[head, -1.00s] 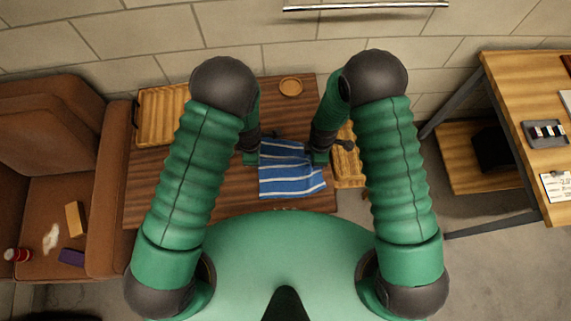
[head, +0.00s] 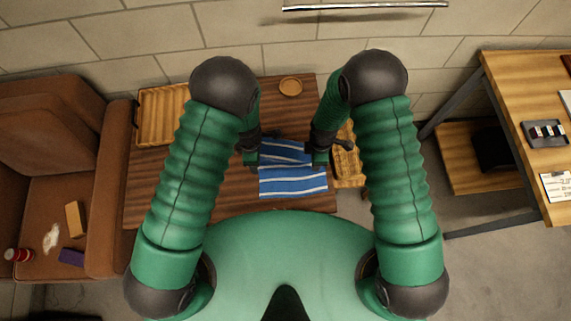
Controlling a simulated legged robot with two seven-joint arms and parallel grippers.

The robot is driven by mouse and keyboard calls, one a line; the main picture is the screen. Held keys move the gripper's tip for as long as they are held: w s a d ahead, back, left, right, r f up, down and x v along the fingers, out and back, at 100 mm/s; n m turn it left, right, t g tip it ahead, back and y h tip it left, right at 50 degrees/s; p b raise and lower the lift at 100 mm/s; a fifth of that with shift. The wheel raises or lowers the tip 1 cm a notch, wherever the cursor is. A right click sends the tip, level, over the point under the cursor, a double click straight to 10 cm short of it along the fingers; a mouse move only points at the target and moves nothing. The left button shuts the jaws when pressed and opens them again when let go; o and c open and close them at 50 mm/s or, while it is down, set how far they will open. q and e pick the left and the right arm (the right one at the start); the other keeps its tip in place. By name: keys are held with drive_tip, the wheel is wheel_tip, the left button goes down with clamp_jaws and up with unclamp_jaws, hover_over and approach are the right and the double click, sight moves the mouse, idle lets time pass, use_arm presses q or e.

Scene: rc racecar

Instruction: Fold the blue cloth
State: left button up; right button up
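The blue cloth (head: 292,181) with white stripes lies on the brown wooden table (head: 165,190) in the head view, between my two grippers. Its near part lies flat, and its far part shows a crease across the middle. My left gripper (head: 254,158) is at the cloth's left edge. My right gripper (head: 318,158) is at its right edge. The fingers of both are small and dark here, so I cannot tell whether they are open or shut, or whether they touch the cloth.
A wooden tray (head: 148,118) sits at the table's far left. A small round wooden dish (head: 290,87) is at the far edge. A wooden rack-like tray (head: 347,168) lies right of the cloth. A brown armchair (head: 60,190) stands left, and a wooden desk (head: 525,100) stands right.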

drive_tip(key=o, duration=1.1)
drive_tip(key=shift+c, duration=0.2)
use_arm(q)
drive_tip(key=shift+r, duration=0.1)
use_arm(e)
drive_tip(key=shift+r, duration=0.15)
use_arm(q)
wheel_tip(320, 180, up, 4)
drive_tip(key=p, duration=0.4)
drive_tip(key=shift+r+p, duration=0.2)
drive_tip(key=shift+p, duration=0.1)
use_arm(e)
wheel_tip(320, 180, up, 5)
drive_tip(key=shift+r, duration=0.15)
